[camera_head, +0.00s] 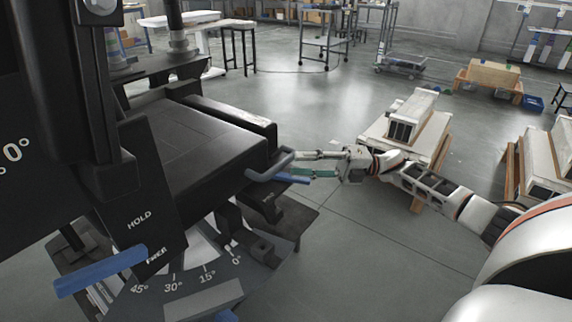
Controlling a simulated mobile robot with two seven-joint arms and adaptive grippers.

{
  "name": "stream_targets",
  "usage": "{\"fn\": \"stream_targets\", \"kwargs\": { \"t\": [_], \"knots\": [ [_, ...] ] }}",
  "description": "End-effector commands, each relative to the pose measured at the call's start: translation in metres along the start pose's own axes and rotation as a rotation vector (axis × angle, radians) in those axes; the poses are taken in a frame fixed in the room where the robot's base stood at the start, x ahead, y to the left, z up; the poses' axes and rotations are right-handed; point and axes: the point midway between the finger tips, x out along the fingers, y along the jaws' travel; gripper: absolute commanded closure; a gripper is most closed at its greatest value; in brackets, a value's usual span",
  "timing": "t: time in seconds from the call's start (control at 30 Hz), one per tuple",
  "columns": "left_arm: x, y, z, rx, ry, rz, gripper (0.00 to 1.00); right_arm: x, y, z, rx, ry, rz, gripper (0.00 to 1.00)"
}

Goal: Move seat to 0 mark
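A large black machine carries a flat dark seat (198,150). Below it is a grey angle scale (175,290) marked 45°, 30°, 15° and 0°. I cannot tell which mark the seat is set at. My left gripper is not in view.
A blue lever (100,272) juts out at lower left beside a HOLD label (139,221). White units on wooden stands (408,130) are behind my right arm. A wheeled cart (325,42) and tables are at the back. The floor (330,250) right of the machine is clear.

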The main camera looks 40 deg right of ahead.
Motion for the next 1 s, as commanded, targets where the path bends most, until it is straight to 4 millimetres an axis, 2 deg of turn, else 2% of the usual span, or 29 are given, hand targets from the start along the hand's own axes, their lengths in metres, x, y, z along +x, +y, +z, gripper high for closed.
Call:
{"fn": "stream_targets", "kwargs": {
  "t": [0.1, 0.2, 0.37, 1.0],
  "knots": [
    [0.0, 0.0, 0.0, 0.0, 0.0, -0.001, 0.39, -0.024, -0.001, 0.001, 0.001, -0.003, -0.004, 0.7],
    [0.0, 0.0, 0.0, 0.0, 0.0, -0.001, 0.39, -0.039, 0.0, 0.001, -0.001, -0.003, -0.003, 0.7],
    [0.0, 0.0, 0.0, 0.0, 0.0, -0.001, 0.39, -0.053, 0.0, 0.001, -0.002, -0.003, -0.001, 0.7],
    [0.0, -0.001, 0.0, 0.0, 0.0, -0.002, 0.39, -0.057, 0.001, 0.001, -0.002, -0.002, 0.0, 0.7]
  ]
}}
